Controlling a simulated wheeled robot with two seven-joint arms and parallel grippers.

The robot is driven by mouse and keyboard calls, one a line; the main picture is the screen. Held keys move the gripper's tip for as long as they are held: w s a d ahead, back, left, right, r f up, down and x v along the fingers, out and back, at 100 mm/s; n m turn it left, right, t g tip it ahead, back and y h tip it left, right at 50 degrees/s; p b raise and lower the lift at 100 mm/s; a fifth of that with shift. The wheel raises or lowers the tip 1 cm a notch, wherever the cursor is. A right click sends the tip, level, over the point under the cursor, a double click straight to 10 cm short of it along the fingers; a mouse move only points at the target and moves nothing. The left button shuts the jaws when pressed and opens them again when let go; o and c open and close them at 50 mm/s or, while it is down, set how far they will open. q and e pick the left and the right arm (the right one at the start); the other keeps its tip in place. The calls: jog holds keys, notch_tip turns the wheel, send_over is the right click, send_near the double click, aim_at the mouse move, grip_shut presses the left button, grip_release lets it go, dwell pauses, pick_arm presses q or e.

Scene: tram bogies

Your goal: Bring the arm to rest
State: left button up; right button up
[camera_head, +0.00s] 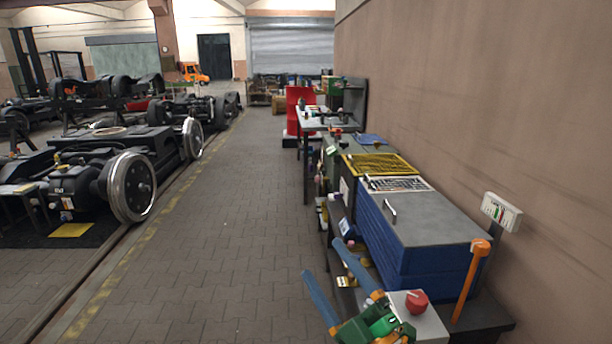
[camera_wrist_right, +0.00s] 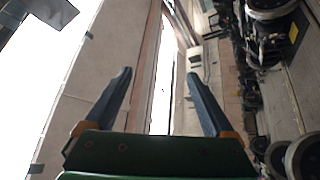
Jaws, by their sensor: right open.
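My right gripper (camera_head: 322,262) shows at the bottom of the head view, with its green body and two blue fingers pointing up and to the left. The fingers are spread apart and nothing is between them. In the right wrist view the same gripper (camera_wrist_right: 158,85) is open and empty, with the wall and the hall behind it. It is in front of the near end of the workbench row in the head view. My left gripper is not in view.
A blue cabinet (camera_head: 420,232) with a grey top stands along the right wall. A grey box with a red knob (camera_head: 416,301) and an orange-handled tool (camera_head: 472,280) are close to my right gripper. Bogies with steel wheels (camera_head: 131,188) stand at left. The paved aisle (camera_head: 215,230) is clear.

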jog(key=s+d+f+m+g+h, duration=0.3)
jog(key=d+f+m+h, duration=0.35)
jog(key=f, duration=0.35)
jog(key=s+d+f+m+g+h, duration=0.3)
jog(key=d+f+m+h, duration=0.3)
jog(key=f+m, duration=0.3)
jog(key=s+f+g, duration=0.5)
jog(key=s+f, duration=0.1)
jog(key=s, duration=0.3)
jog(key=s+f+g, duration=0.4)
jog(key=s+f, duration=0.1)
jog(key=s, duration=0.4)
notch_tip(320, 180, down, 16)
jog(key=s+g, duration=0.1)
jog(key=g, duration=0.1)
jog(key=s+d+f, duration=0.3)
jog(key=s+f, duration=0.8)
jog(key=s, duration=0.2)
jog(key=shift+g+y, duration=0.35)
jog(key=shift+g, duration=0.05)
jog(key=shift+m, duration=0.25)
